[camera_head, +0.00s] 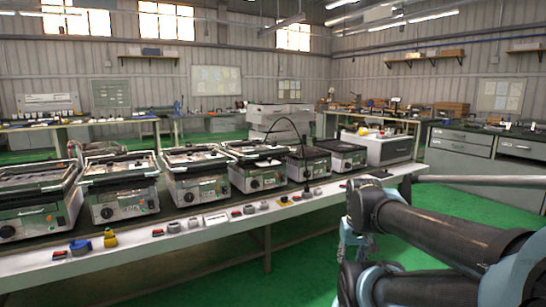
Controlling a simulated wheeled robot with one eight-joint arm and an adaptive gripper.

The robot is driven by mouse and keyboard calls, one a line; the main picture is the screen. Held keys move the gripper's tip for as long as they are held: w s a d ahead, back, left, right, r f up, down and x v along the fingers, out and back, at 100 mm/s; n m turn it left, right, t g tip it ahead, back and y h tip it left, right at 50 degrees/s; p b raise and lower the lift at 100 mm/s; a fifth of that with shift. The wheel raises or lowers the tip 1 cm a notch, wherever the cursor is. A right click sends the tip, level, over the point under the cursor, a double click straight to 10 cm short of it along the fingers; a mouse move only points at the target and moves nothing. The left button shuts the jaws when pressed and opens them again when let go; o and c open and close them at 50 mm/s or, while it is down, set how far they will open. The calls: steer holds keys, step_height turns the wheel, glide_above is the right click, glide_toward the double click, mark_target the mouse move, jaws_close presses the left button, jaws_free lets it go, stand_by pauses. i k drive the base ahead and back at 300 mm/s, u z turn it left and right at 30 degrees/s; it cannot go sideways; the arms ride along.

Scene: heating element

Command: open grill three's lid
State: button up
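Several grills stand in a row on a long workbench (215,232), each with a silver front and a dark knob. From the left, the first three are a grill at the left edge (38,218), a second grill (122,203) and a third grill (200,188). No readable number shows which is grill three. The third from the left has a dark, flat top that looks lowered, but its lid and handle are too small to tell clearly. My arm (440,235) is at the lower right, apart from the grills. My gripper's fingertips are not in view.
Small red, blue and yellow parts, such as a yellow one (110,238), lie along the bench's front edge. A thin black curved piece (284,122) rises near the grills farther right. A grey cabinet (470,150) stands at the right. Green floor (285,275) before the bench is clear.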

mark_target(258, 152)
steer(key=i, duration=0.85)
